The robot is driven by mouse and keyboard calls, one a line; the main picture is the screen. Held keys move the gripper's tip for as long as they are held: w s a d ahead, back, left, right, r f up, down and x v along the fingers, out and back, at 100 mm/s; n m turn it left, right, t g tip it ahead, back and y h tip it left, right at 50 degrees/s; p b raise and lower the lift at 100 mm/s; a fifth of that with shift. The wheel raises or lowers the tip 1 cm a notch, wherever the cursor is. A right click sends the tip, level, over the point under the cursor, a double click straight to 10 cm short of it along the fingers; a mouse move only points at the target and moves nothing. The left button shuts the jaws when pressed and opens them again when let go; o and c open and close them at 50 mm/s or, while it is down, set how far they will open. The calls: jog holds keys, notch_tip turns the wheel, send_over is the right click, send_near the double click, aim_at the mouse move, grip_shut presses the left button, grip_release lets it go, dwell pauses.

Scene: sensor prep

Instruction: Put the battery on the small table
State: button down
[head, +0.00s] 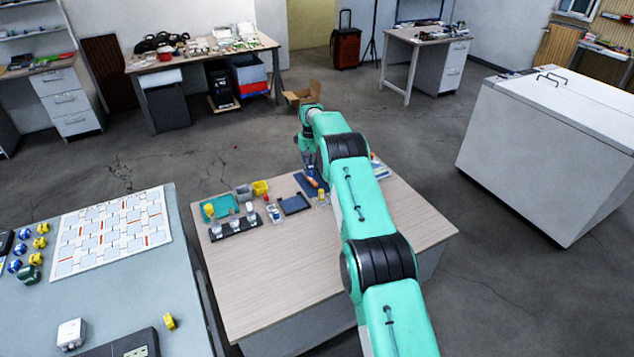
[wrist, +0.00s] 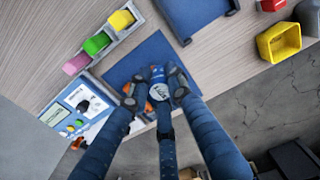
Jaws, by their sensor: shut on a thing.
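My gripper (wrist: 155,92) is closed around a small blue and white cylinder, which looks like the battery (wrist: 158,76), in the wrist view. The battery is over a dark blue mat (wrist: 133,66) on a wood-topped table (wrist: 50,50); whether it touches the mat I cannot tell. In the head view my gripper (head: 309,160) is at the far edge of the wood-topped table (head: 290,270), mostly hidden by my arm. The battery cannot be made out there. Which table is the small one is not clear.
A yellow bin (wrist: 279,42) and a rack with coloured blocks (wrist: 97,43) are near the mat. The front of the wood-topped table is clear. A grey-blue table (head: 120,310) with a card board (head: 112,232) stands at left. A white cabinet (head: 555,150) stands at right.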

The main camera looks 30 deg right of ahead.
jog(key=shift+d, duration=0.2)
dwell(0.3)
jog(key=b, duration=0.1)
send_over(312, 191)
jog(key=shift+a+f, duration=0.15)
jog(key=shift+f, duration=2.95)
jog(key=shift+f+b, duration=0.3)
jog(key=shift+f, duration=1.6)
jog(key=shift+f, duration=0.1)
jog(key=c, duration=2)
grip_release()
jog(key=shift+o, duration=0.7)
